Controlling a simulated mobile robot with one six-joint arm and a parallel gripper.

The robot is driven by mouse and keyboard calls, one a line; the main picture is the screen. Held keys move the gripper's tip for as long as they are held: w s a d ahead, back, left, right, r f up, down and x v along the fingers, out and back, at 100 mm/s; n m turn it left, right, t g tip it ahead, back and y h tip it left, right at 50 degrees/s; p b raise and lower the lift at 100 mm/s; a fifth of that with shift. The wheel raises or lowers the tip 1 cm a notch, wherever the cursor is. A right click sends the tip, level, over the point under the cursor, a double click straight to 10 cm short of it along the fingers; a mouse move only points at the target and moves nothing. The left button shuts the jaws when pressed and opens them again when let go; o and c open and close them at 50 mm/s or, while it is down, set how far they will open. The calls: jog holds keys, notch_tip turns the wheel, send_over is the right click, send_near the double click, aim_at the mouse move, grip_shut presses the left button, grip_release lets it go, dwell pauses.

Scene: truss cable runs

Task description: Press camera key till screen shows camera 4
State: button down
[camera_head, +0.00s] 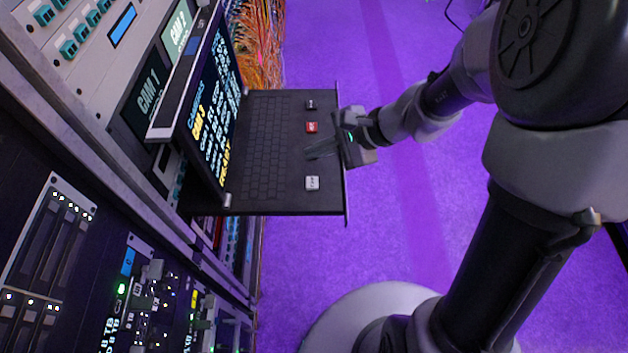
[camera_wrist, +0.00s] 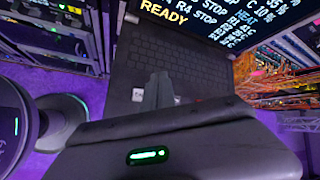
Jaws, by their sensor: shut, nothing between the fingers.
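The screen (camera_head: 212,100) stands over a black pull-out keyboard (camera_head: 268,140). It shows white lines and a yellow line that seems to begin with CAM; its number is too small to read surely. In the wrist view the screen (camera_wrist: 225,18) shows READY in yellow. A white key (camera_head: 312,183), a red key (camera_head: 312,127) and a dark key (camera_head: 311,104) sit along the keyboard's outer side. Their labels are not clearly legible. My gripper (camera_head: 309,154) is shut and empty, with its tips between the white and red keys. The white key (camera_wrist: 138,95) shows left of the fingers (camera_wrist: 160,84).
Rack panels with lit modules (camera_head: 50,245) fill the left. Labels CAM 1 (camera_head: 149,92) and CAM 2 (camera_head: 180,28) show beside the screen. Orange cables (camera_head: 258,45) hang behind the keyboard.

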jog(key=b, duration=0.5)
send_over(316, 183)
notch_tip(316, 183, down, 7)
jog(key=shift+f, duration=0.2)
jog(key=shift+f+b, duration=0.5)
jog(key=shift+b, duration=0.25)
dwell(0.8)
jog(key=shift+f+b, duration=0.45)
jog(key=shift+b, duration=0.15)
jog(key=shift+f+b, duration=0.35)
jog(key=shift+b, duration=0.15)
dwell(0.3)
dwell(0.4)
jog(key=shift+r+p, duration=0.6)
jog(key=shift+r, duration=0.2)
jog(key=shift+r, duration=0.1)
